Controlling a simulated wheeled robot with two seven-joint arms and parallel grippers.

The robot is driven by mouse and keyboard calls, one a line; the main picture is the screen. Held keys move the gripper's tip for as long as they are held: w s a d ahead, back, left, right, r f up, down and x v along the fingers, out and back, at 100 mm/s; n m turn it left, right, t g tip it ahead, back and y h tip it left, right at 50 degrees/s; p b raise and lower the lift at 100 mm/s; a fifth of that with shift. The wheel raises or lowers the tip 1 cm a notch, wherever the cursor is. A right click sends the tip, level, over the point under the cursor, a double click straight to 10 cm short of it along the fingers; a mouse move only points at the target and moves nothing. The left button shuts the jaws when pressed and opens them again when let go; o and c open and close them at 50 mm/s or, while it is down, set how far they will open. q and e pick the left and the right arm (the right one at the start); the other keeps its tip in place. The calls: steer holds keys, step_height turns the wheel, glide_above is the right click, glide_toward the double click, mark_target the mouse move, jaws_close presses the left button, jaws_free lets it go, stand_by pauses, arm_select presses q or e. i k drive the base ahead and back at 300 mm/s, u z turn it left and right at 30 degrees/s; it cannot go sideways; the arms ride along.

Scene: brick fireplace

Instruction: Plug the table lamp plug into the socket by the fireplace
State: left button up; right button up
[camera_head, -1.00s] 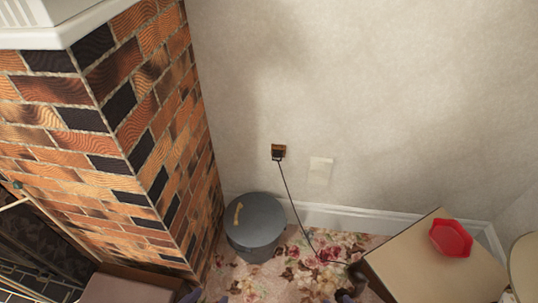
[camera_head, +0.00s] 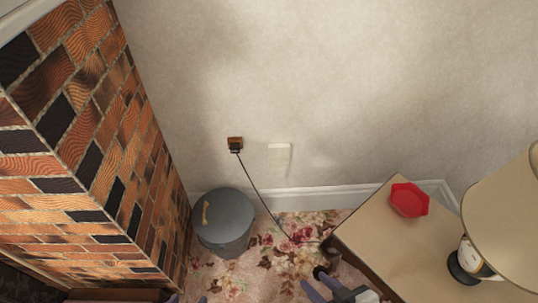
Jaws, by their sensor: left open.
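A black plug (camera_head: 236,148) sits at the brown socket (camera_head: 235,141) on the wall, right of the brick fireplace (camera_head: 90,150). Its dark cord (camera_head: 262,198) hangs from it down to the floor by the side table. The table lamp (camera_head: 505,225), with a beige shade and dark base, stands on the table at the right edge, partly cut off. Only the fingertips of my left gripper (camera_head: 188,298) show at the bottom edge, apart and empty. My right gripper (camera_head: 314,278) is at the bottom, left of the table, its fingers apart with nothing visible between them.
A grey lidded bin (camera_head: 223,222) stands on the floral carpet (camera_head: 275,262) below the socket. A pale wall plate (camera_head: 279,157) is right of the socket. The side table (camera_head: 385,245) carries a red dish (camera_head: 409,200). Some carpet is clear between bin and table.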

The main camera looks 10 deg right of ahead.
mark_target(234, 147)
steer(key=z, duration=0.6)
steer(key=k, duration=0.65)
steer(key=z, duration=0.75)
steer(key=i, duration=0.55)
steer(key=u, duration=0.6)
steer(key=i, duration=0.7)
steer(key=u, duration=0.6)
